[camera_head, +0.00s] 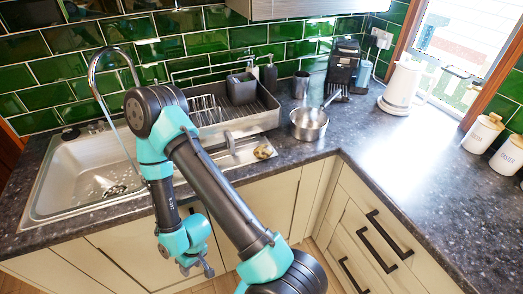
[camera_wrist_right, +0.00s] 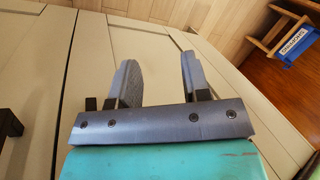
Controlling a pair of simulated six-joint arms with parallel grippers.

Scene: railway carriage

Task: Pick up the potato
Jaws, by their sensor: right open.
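The potato (camera_head: 263,151) is small and brown. It lies at the front of the counter, at the right end of the sink's drainer area, in the head view. My right gripper (camera_head: 199,268) hangs low in front of the cabinet doors, below the counter edge, to the left of the potato and well apart from it. In the right wrist view my right gripper (camera_wrist_right: 158,75) is open, with nothing between its two fingers. The potato is not in the wrist view. My left gripper is not in view.
A metal saucepan (camera_head: 309,124) stands right of the potato. A dish rack (camera_head: 232,117) is behind it, and the steel sink (camera_head: 85,172) with its tap is to the left. The right counter (camera_head: 400,150) is mostly clear.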

